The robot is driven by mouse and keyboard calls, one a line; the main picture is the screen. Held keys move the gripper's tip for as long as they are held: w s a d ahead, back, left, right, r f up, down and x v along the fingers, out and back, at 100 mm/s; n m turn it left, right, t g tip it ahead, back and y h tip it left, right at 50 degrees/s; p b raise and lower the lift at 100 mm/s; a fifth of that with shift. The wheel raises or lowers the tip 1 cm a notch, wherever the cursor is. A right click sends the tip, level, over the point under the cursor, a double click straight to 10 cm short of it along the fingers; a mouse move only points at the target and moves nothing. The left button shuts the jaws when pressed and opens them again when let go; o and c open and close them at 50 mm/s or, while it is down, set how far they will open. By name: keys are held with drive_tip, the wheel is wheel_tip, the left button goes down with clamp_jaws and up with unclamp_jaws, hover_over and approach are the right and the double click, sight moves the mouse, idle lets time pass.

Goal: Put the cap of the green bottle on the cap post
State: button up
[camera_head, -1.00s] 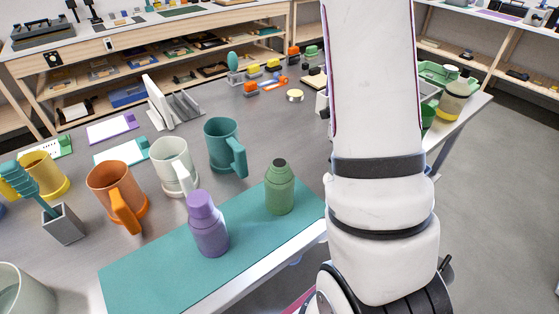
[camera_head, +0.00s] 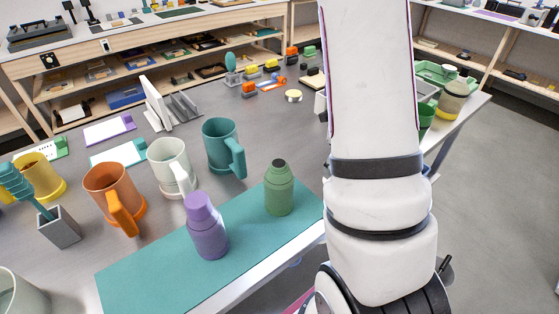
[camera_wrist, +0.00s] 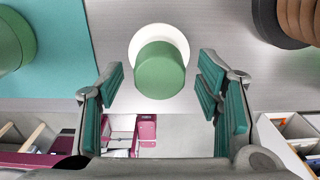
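The green bottle (camera_head: 279,190) stands upright on the teal mat, with a dark top where no green cap shows. A green rounded part, likely this bottle, is at the left edge of the wrist view (camera_wrist: 14,42). The green cap (camera_wrist: 160,71) is in the middle of the wrist view, in front of a round white top (camera_wrist: 160,32), likely the cap post. The cap seems to sit on it, but contact is hidden. My gripper (camera_wrist: 160,82) is open, with a teal-padded finger on each side of the cap and gaps between. The head view does not show my gripper.
A purple bottle (camera_head: 207,228) stands on the teal mat (camera_head: 135,280). Teal, white and orange mugs stand behind it. A brown ribbed object (camera_wrist: 297,20) is near my right finger in the wrist view. The table edge lies close below the cap.

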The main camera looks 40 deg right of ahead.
drive_tip(key=shift+r, duration=0.15)
idle(0.4)
drive_tip(key=shift+r+p, duration=2.85)
drive_tip(key=shift+r, duration=1)
wheel_tip(320, 180, up, 12)
drive_tip(key=shift+a, duration=0.15)
